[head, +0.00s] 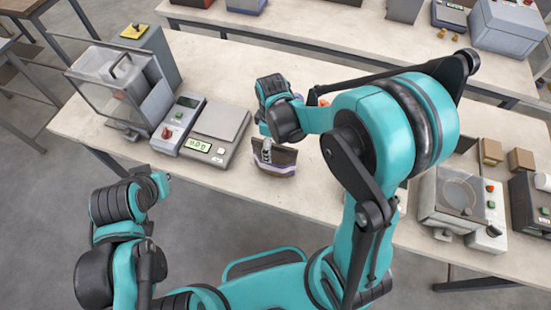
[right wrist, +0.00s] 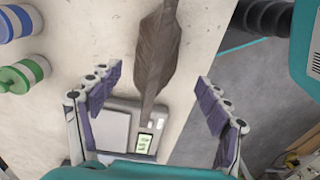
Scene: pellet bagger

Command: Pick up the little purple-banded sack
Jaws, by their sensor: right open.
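The little purple-banded sack (head: 274,162) stands near the front edge of the table, to the right of the scale. It is brown with a purple stripe across it. In the right wrist view the sack (right wrist: 158,50) shows edge-on from above as a narrow brown ridge, its band out of sight. My right gripper (head: 266,148) is over the sack's top in the head view. In the right wrist view its two fingers (right wrist: 158,80) are spread wide, with the sack between them and space on both sides. My left gripper (head: 163,180) is apart from the table; its fingers are unclear.
A scale (head: 220,122) with a lit display sits just left of the sack, beside a grey control box (head: 178,124) and a clear-sided machine (head: 118,85). A blue-banded jar (right wrist: 18,22) and a green-banded jar (right wrist: 25,74) stand nearby. A sealing machine (head: 455,197) is at the right.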

